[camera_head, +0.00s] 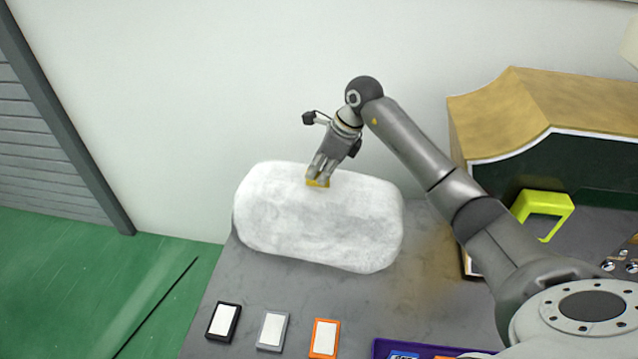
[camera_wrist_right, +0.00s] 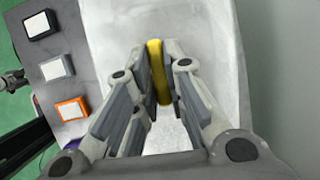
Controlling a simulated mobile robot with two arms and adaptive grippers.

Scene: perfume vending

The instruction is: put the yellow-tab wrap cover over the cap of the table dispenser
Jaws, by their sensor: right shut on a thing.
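The wrap cover (camera_head: 355,225) is a large white, rounded, soft-looking block shape over the back of the grey table. Its yellow tab (camera_head: 317,183) is at the upper middle of the cover. My right gripper (camera_head: 318,178) is shut on the yellow tab. In the right wrist view the yellow tab (camera_wrist_right: 158,72) stands between the fingers of the right gripper (camera_wrist_right: 157,80), with the white cover (camera_wrist_right: 115,25) behind it. Any dispenser or cap under the cover is hidden. My left gripper is not in view.
Black (camera_head: 223,321), grey (camera_head: 272,329) and orange (camera_head: 324,338) framed cards lie along the front of the grey table (camera_head: 275,285). A purple tray (camera_head: 383,347) is at the front edge. A wooden-topped cabinet (camera_head: 560,105) and a lime-green bracket (camera_head: 545,203) stand on the right.

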